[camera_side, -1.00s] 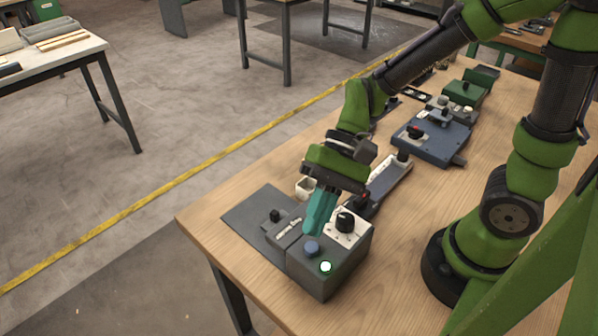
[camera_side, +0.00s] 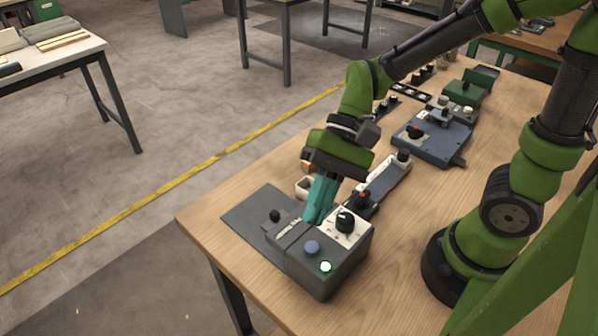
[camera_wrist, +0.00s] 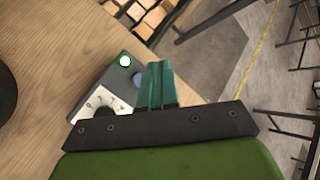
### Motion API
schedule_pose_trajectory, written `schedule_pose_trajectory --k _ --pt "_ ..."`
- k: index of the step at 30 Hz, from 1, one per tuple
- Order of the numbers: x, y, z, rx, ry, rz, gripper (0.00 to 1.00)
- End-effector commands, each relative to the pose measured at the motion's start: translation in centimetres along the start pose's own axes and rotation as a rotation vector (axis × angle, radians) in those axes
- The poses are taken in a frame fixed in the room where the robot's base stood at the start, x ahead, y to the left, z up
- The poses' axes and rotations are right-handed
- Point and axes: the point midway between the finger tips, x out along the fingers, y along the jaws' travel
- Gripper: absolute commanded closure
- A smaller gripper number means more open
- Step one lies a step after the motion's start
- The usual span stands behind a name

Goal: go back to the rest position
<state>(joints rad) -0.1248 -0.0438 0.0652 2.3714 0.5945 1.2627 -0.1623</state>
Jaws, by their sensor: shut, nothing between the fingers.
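My gripper (camera_side: 312,219) has teal fingers that are shut and empty. In the side view the fingertips are just above the dark grey control box (camera_side: 327,279), near its slotted strip and behind the blue button (camera_side: 312,247). I cannot tell whether they touch it. In the wrist view the closed gripper (camera_wrist: 157,66) points past the blue button (camera_wrist: 138,79). A lit green-white button (camera_side: 326,267) and a black knob (camera_side: 345,221) on a white dial plate are on the same box. The lit button (camera_wrist: 125,61) also shows in the wrist view.
A dark flat plate (camera_side: 244,219) with a small black knob lies left of the box. A white cup (camera_side: 304,186) stands behind my gripper. A blue-grey box (camera_side: 440,148) and a green box (camera_side: 464,91) stand farther back. The wooden table is clear at the front right.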

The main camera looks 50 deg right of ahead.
Motion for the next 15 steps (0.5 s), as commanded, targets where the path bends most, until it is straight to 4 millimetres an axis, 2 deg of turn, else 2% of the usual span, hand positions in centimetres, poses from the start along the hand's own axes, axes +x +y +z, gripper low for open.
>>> schedule_pose_trajectory --k 2,5,10,15 --pt "0.0 1.1 -0.7 -0.017 0.038 0.043 1.00" --pt "-1.8 2.5 -1.7 -0.101 0.169 0.103 1.00" --pt "-7.4 4.2 -3.3 -0.279 0.481 0.175 1.00" --pt "-13.3 5.0 -3.4 -0.417 0.771 0.206 1.00"
